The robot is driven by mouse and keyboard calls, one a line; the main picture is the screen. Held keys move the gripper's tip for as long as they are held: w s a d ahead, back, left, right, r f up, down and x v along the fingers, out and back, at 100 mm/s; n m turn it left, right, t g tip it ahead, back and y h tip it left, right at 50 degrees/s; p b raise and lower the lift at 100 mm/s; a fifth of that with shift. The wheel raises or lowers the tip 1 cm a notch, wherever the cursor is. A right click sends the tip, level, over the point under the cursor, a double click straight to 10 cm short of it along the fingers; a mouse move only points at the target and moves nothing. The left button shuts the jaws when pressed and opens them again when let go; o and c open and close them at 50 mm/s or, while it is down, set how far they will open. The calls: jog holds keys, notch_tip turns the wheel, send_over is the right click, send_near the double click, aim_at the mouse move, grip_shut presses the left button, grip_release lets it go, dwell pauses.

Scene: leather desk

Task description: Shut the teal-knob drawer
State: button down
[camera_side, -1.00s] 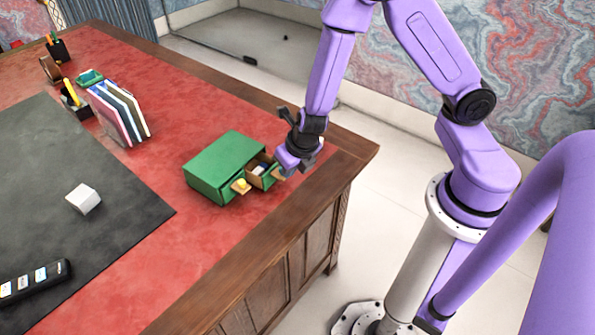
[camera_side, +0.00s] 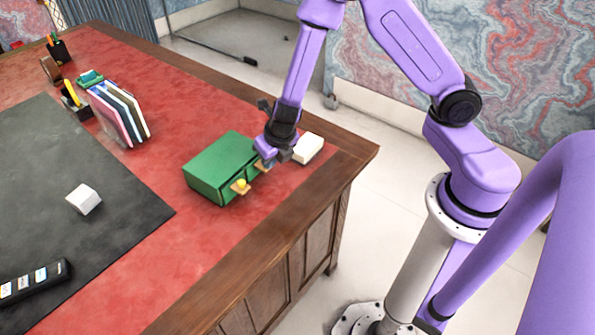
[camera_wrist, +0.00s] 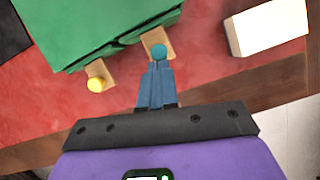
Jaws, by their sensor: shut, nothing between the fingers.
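The green drawer box (camera_side: 216,163) stands on the red desk top, and it also shows in the wrist view (camera_wrist: 90,25). Its teal knob (camera_wrist: 159,52) is on a wooden front plate (camera_wrist: 156,38), directly ahead of my fingertips. That drawer looks nearly or fully in; whether a small gap is left I cannot tell. The drawer with the yellow knob (camera_side: 241,184) is beside it, its knob also in the wrist view (camera_wrist: 96,84). My gripper (camera_wrist: 158,68) is shut and empty, its tips at the teal knob. In the side view my gripper (camera_side: 266,160) partly hides the teal-knob drawer.
A white block (camera_side: 308,149) lies right of the box, close to my gripper. The desk's wooden edge (camera_side: 290,220) runs in front. Binders (camera_side: 118,115), a white cube (camera_side: 83,199) and a black mat (camera_side: 50,200) are farther left.

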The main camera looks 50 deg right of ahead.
jog(key=s+d+r+m, duration=0.1)
jog(key=s+r+m, duration=0.9)
jog(key=s+r, duration=0.35)
jog(key=s+d+r+m+g+y, duration=0.1)
jog(key=s+r+m+g, duration=0.3)
jog(key=s+m, duration=0.7)
jog(key=s+r, duration=0.1)
jog(key=s, duration=0.2)
jog(key=shift+d, duration=0.3)
dwell(0.8)
